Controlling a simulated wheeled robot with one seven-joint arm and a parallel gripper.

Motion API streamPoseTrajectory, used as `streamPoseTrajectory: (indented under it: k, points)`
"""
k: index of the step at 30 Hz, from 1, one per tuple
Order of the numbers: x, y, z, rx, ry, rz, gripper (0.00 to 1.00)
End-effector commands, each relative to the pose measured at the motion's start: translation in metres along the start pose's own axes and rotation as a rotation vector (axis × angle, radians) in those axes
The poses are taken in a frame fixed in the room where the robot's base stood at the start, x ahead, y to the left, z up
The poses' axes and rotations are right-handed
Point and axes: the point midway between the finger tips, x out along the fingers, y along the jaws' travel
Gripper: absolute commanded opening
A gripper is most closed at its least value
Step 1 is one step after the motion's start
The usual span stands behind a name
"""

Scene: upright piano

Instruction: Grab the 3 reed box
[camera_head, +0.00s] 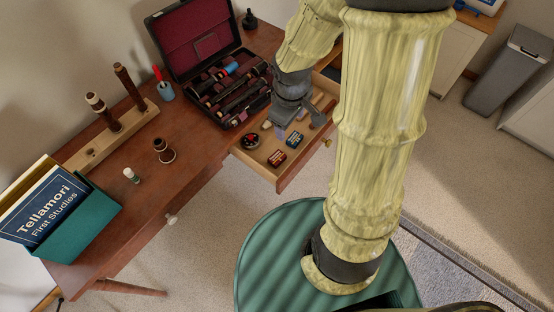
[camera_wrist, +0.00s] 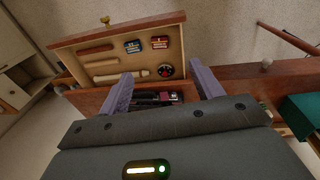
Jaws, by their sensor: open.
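Two small reed boxes lie flat in the open drawer: a red-orange one (camera_head: 277,158), also in the wrist view (camera_wrist: 159,42), and a dark blue one (camera_head: 294,139), also in the wrist view (camera_wrist: 132,46). Their labels are too small to read, so I cannot tell which is the 3 box. My gripper (camera_head: 298,122) is above the drawer, its jaws apart and empty. In the wrist view, its two fingers (camera_wrist: 163,82) point toward the drawer, with both boxes beyond the tips. Neither box is touched.
A book box (camera_head: 85,225) and a peg stand (camera_head: 110,138) are left.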

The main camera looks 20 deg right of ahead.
Motion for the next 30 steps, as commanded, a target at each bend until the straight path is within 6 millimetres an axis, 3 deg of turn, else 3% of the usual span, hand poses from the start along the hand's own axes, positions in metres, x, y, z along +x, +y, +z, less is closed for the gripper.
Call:
streamPoseTrajectory:
  k: [1,9,15,20,30]
  points:
    - [0.021,0.006,-0.006,-0.139,-0.023,-0.017,0.65]
    - [0.105,0.03,-0.042,-0.911,-0.038,-0.105,0.65]
    - [0.153,0.042,-0.064,-1.336,0.019,-0.132,0.65]
    - [0.164,0.046,-0.071,-1.457,0.04,-0.129,0.65]
    - [0.166,0.045,-0.07,-1.46,0.039,-0.13,0.65]
